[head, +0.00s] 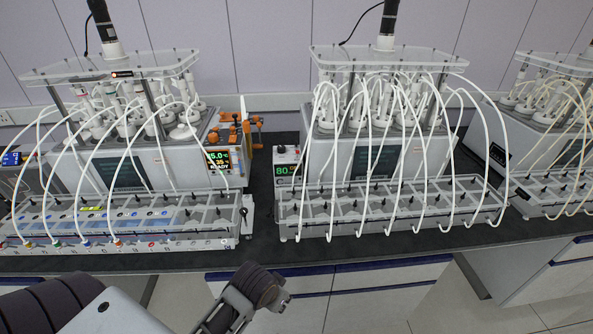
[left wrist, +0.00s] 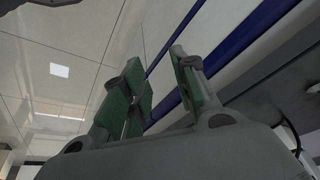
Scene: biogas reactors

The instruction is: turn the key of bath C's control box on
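Bath C's control box (head: 286,166) is a small white box between the middle and left baths, at the left side of the middle bath. Its display reads a green 80, and small dark knobs sit on its top. I cannot tell which of them is the key or how it is turned. My left gripper (head: 268,292) is low in front of the bench, below and nearer than the box, touching nothing. In the left wrist view its green-padded fingers (left wrist: 156,60) stand apart with nothing between them. My right gripper is not in view.
The middle bath's clear bottle rack (head: 390,222) stands along the bench front, with white tubes arching over it. The left rack (head: 120,240) is beside it.

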